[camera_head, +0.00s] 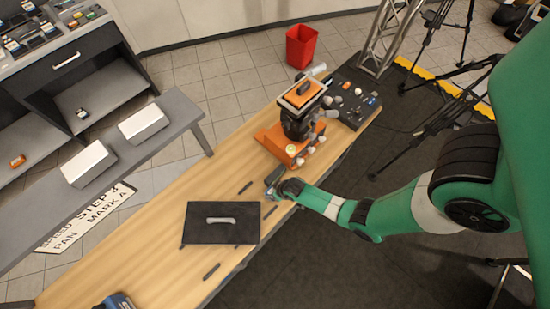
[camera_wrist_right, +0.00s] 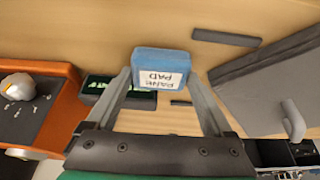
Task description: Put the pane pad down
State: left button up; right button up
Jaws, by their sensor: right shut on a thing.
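The pane pad (camera_wrist_right: 162,68) is a small blue block with a white label, seen in the right wrist view between the fingertips of my right gripper (camera_wrist_right: 160,82). The gripper is shut on it. The wooden table top (camera_wrist_right: 150,25) shows behind the pad; I cannot tell whether the pad touches it. In the head view my right gripper (camera_head: 272,186) is over the right side of the wooden table (camera_head: 165,205), between the orange device and the black board. The pad cannot be made out there. My left gripper is not in view.
A black board with a handle (camera_head: 205,235) lies on the table. An orange device (camera_head: 271,143) stands behind my gripper, beside a dark control panel (camera_head: 351,101). Several dark strips (camera_head: 211,271) lie around the board. A blue object (camera_head: 120,301) is at the front edge.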

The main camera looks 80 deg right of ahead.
jog(key=shift+f, duration=0.15)
jog(key=o, duration=1.2)
jog(key=shift+r, duration=0.25)
jog(key=p+v, duration=0.7)
jog(key=v, duration=0.5)
jog(key=shift+a, duration=0.1)
